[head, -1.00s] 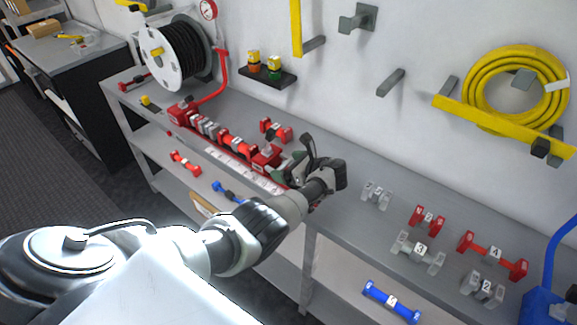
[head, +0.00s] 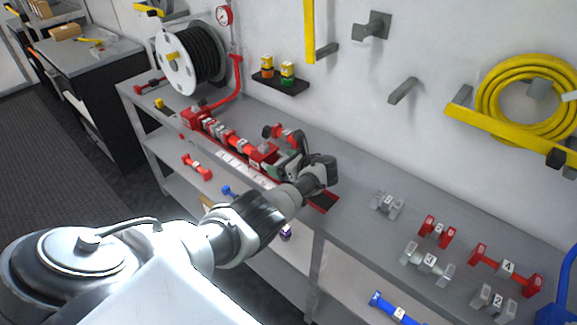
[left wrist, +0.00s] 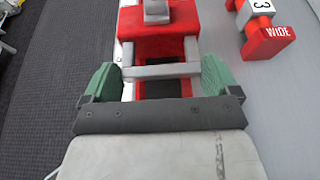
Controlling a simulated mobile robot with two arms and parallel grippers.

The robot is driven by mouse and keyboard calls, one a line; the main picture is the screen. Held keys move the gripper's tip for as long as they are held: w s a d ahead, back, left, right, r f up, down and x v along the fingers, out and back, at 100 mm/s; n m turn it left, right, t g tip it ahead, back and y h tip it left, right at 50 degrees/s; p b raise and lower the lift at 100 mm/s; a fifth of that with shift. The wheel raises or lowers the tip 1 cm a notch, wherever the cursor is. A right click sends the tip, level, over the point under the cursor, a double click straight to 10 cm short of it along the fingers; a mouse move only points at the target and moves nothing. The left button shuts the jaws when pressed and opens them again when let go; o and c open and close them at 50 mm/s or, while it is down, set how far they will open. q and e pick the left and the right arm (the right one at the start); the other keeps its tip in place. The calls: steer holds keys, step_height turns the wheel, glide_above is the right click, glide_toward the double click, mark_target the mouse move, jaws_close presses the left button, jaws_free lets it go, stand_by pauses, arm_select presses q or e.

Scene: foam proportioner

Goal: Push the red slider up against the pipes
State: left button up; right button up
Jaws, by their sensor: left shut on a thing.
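The red slider (head: 263,153) sits on the red rail of the proportioner on the bench, at the right end of a row of grey and red pipes (head: 225,137). My left gripper (head: 287,163) is at the slider's right side. In the left wrist view the green fingers (left wrist: 160,76) are shut on the ends of the slider's grey crossbar, with the red slider block (left wrist: 160,46) just ahead. A grey piece (left wrist: 155,11) shows at the block's far edge. I cannot tell whether slider and pipes touch. My right gripper is out of view.
A red WIDE piece marked 3 (left wrist: 264,32) lies right of the rail. Several loose grey and red pieces lie on the bench's right part, including a red one marked 4 (head: 506,268). A hose reel (head: 185,58) stands at the far left end.

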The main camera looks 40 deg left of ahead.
arm_select(q)
steer(key=o, duration=0.9)
steer(key=shift+w+a+r, duration=0.1)
steer(key=shift+a+r, duration=0.2)
steer(key=shift+a, duration=0.15)
steer(key=shift+o, duration=0.4)
steer(key=shift+a+f, duration=0.25)
steer(key=shift+a, duration=0.05)
steer(key=p+v, duration=0.1)
steer(key=v, duration=0.9)
steer(key=shift+d, duration=0.35)
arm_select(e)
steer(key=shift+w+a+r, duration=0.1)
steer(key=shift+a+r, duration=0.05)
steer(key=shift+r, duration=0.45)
arm_select(q)
steer(key=shift+r, duration=0.1)
